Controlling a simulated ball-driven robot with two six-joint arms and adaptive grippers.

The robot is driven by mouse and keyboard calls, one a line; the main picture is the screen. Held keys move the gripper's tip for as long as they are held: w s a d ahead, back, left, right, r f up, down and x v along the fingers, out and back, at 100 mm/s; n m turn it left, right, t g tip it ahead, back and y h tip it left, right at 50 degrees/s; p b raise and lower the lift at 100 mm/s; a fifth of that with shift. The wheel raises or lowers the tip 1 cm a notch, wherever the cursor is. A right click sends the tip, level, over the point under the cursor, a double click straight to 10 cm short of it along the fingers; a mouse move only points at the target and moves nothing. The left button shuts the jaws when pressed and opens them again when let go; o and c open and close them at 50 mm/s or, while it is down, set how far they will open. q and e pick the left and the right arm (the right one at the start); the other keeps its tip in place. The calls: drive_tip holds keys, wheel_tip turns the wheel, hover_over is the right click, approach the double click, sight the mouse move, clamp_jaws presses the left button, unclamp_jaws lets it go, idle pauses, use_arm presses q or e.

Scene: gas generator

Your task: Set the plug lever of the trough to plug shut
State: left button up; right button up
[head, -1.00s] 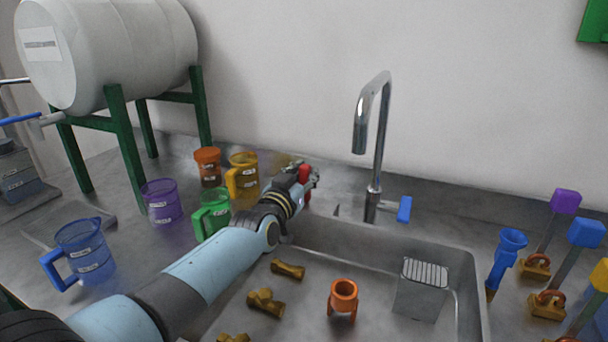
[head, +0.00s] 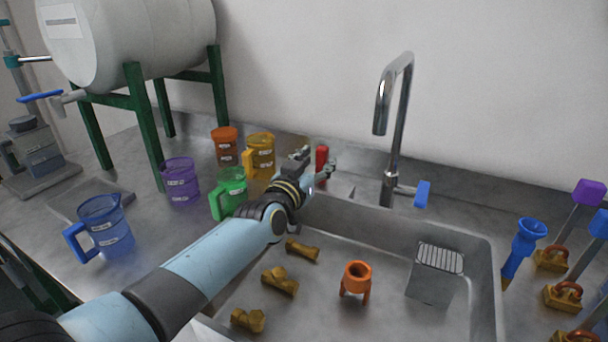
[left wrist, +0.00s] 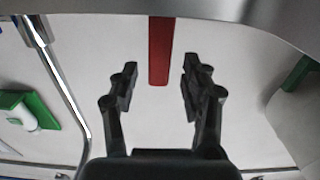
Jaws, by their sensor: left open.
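The trough (head: 345,222) is a grey metal sink basin in the front middle of the head view. A small red lever (head: 322,157) stands upright behind its far left rim. It looks like the plug lever. In the left wrist view the red lever (left wrist: 160,50) hangs as a bar in line with the gap between the fingers. My left gripper (head: 319,166) is open and empty, close to the lever in the head view. Its fingers lie either side of the lever's line, with no visible contact. The lever's base is hidden. My right gripper is not in view.
A tap (head: 393,130) with a blue handle stands right of the lever. Green (head: 233,190), yellow (head: 263,155), purple (head: 180,182) and blue (head: 107,228) jugs stand left of the trough. The basin holds brass pieces, an orange tripod (head: 356,282) and a grey strainer box (head: 435,275).

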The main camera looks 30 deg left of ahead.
use_arm(q)
drive_tip(key=s, duration=0.9)
drive_tip(key=shift+d, duration=0.25)
